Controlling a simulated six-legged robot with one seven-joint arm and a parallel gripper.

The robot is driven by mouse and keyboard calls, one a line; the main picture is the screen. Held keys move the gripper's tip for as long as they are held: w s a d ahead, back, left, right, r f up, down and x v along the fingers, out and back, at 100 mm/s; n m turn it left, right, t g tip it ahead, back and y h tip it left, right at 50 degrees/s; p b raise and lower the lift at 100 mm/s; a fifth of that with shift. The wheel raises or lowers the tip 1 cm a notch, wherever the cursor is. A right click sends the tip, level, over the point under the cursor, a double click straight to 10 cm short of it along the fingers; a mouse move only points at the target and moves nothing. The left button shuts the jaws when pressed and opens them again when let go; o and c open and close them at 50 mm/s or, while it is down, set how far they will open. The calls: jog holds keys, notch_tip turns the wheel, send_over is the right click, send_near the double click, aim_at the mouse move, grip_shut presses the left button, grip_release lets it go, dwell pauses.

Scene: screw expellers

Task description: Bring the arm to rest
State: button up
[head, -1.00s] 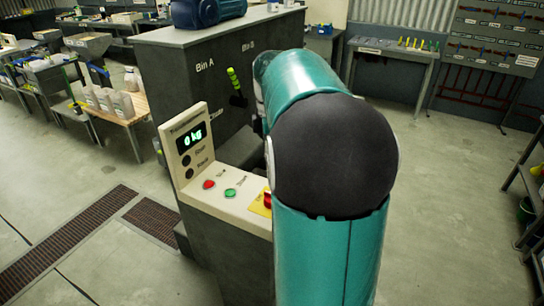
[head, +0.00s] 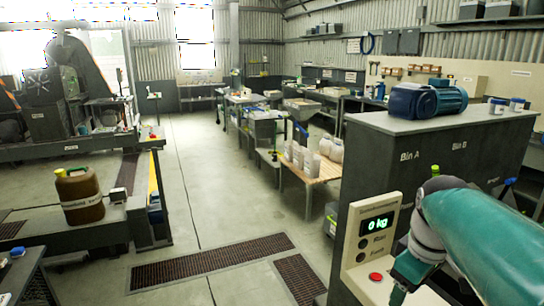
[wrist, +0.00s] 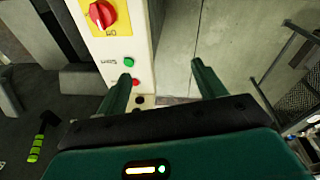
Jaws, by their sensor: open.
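My gripper (wrist: 161,70) is open and empty in the wrist view, its two green fingers spread apart. The cream control panel (wrist: 142,45) lies beyond the left finger, with a red rotary switch on a yellow plate (wrist: 103,15), a green button (wrist: 129,62) and a red button (wrist: 136,82). In the head view my teal arm reaches in at the lower right, bent down in front of the panel (head: 354,262), whose display reads 0 kg (head: 377,225). Part of my gripper (head: 400,285) shows there; its fingertips are not clear.
A grey bin cabinet (head: 375,160) carries a blue motor (head: 428,99). A brown jug (head: 80,200) stands on a bench at left. Floor grates (head: 210,262) lie in the open aisle. A green-handled tool (wrist: 39,140) shows at left in the wrist view.

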jog(key=s+a+f+m+t, duration=0.3)
jog(key=s+a+m, duration=0.3)
jog(key=a, duration=0.6)
jog(key=s, duration=0.2)
jog(key=shift+s+a+f+t+y, duration=0.3)
jog(key=shift+s+f, duration=0.1)
